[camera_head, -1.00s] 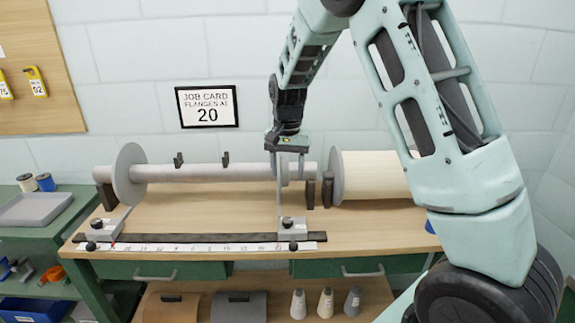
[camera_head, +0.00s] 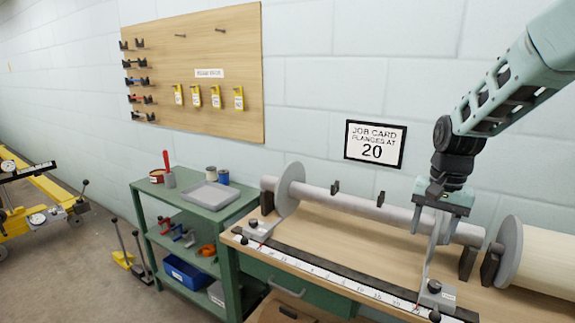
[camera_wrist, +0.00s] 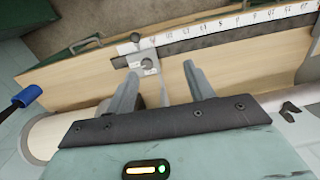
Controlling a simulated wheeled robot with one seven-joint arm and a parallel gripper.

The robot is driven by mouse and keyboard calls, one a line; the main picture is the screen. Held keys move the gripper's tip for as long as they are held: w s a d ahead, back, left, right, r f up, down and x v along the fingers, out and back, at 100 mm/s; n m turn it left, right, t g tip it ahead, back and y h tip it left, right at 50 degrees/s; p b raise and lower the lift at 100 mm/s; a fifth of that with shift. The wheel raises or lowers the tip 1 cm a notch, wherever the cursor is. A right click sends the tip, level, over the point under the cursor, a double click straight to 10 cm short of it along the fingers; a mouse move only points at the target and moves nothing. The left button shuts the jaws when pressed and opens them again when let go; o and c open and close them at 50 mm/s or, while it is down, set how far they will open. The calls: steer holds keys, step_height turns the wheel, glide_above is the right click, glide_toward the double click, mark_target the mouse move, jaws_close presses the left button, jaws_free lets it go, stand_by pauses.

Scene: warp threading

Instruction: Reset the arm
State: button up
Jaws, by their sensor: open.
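My gripper (camera_head: 428,222) is open near the right end of the grey beam roller (camera_head: 335,205), above the right slider block (camera_head: 436,294). A thin upright plate rises from that block towards my fingers; I cannot tell if they touch it. In the wrist view the open fingers (camera_wrist: 162,82) point at the bench, with the right slider block (camera_wrist: 143,62) just beyond them. The left slider block (camera_head: 258,229) sits at the other end of the white ruler (camera_head: 330,278).
A flange disc (camera_head: 290,188) is at the roller's left end; another (camera_head: 509,252) stands at the right by a cream roll. A green cart (camera_head: 195,215) with a grey tray is left of the bench. A pegboard (camera_head: 195,75) holds yellow tags.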

steer(key=s+a+r+n, duration=0.1)
steer(key=s+a+n, duration=0.3)
steer(key=s+a, duration=0.55)
steer(key=s+a+n, duration=0.5)
steer(key=s, duration=0.4)
steer(key=s+a+n, duration=0.5)
steer(key=s, duration=0.5)
steer(key=shift+s+f, duration=0.15)
steer(key=shift+f, duration=0.1)
steer(key=shift+a, duration=0.1)
